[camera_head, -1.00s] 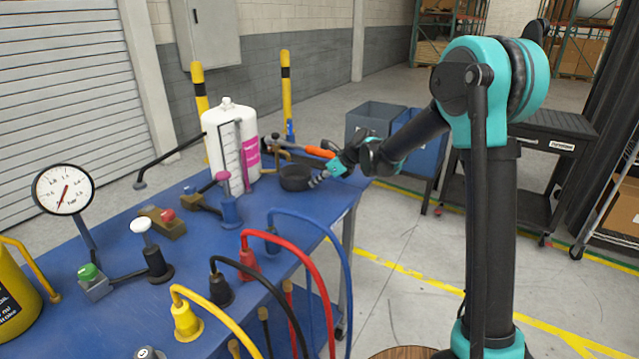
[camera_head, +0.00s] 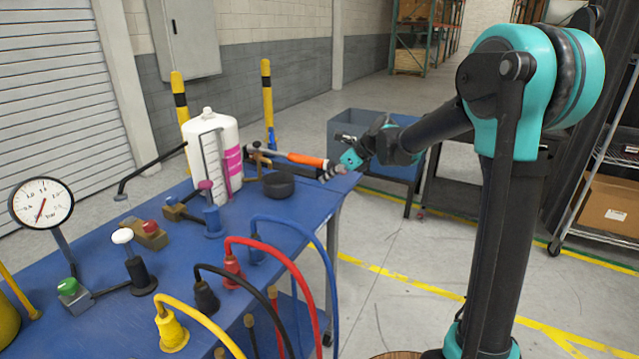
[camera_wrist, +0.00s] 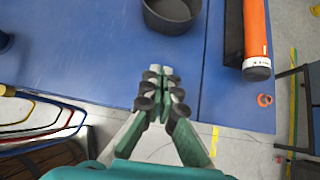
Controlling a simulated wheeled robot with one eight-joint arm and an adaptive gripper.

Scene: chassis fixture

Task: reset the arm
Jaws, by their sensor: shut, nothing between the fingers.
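My gripper (camera_wrist: 160,92) is shut and empty in the wrist view, its fingertips together above the front edge of the blue table (camera_wrist: 80,62). In the head view my gripper (camera_head: 332,173) shows small at the table's far right corner, to the right of a black round bowl (camera_head: 279,186). The bowl also shows in the wrist view (camera_wrist: 172,14), just beyond the fingertips and apart from them. An orange-handled tool (camera_head: 305,160) lies behind the gripper; its orange grip is at the right in the wrist view (camera_wrist: 257,35).
A white jug (camera_head: 205,150), a pressure gauge (camera_head: 42,203) and several knobbed fittings stand on the table. Red (camera_head: 295,262), blue, black and yellow hoses arch at its front edge. A blue-grey bin (camera_head: 350,128) stands behind the gripper.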

